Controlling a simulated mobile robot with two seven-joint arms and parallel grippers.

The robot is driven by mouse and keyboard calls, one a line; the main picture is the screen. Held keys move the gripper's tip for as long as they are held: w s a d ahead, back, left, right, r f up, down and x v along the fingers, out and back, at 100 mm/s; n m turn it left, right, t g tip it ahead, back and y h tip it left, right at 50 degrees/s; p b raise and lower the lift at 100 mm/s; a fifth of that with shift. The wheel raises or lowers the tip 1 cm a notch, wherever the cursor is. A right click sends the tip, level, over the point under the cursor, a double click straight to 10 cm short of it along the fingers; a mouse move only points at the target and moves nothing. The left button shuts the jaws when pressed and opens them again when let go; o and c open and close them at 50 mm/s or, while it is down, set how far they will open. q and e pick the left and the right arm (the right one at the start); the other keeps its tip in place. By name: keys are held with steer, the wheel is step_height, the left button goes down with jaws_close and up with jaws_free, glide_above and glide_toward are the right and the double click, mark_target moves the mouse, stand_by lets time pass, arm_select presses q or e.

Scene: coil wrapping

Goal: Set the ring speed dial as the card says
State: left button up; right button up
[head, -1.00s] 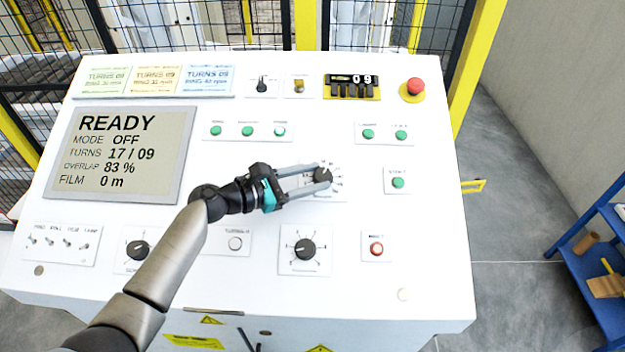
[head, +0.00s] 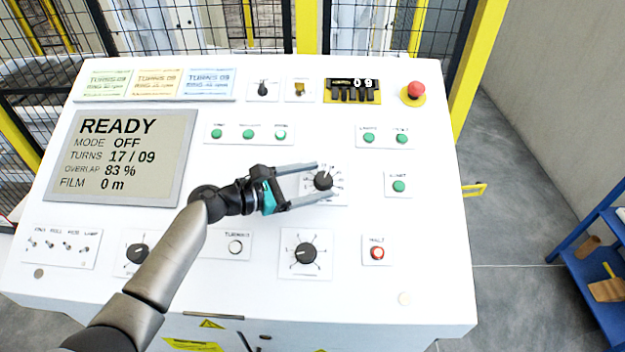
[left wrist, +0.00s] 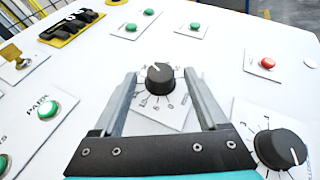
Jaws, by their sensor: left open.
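The black dial (head: 323,181) sits on a white scale plate in the middle of the panel; I cannot read its label. My left gripper (head: 324,180) is open, with one finger on each side of the dial and a gap to both. In the left wrist view the dial (left wrist: 160,78) stands between the fingertips (left wrist: 162,80), its white pointer mark toward the upper left. Three cards stand at the panel's top left: green (head: 108,84), yellow (head: 157,83) and blue (head: 207,82). Their small print is too blurred to read fully. My right gripper is not in view.
A display (head: 121,155) reads READY, MODE OFF, TURNS 17 / 09. Another dial (head: 305,252) lies below, close to the gripper. Green buttons (head: 399,186), a red button (head: 377,253) and a red mushroom button (head: 416,90) surround it.

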arm_select(q)
steer(key=b+v, duration=0.1)
steer(key=v, duration=1.4)
steer(key=shift+s+a, duration=0.1)
steer(key=shift+a, duration=0.05)
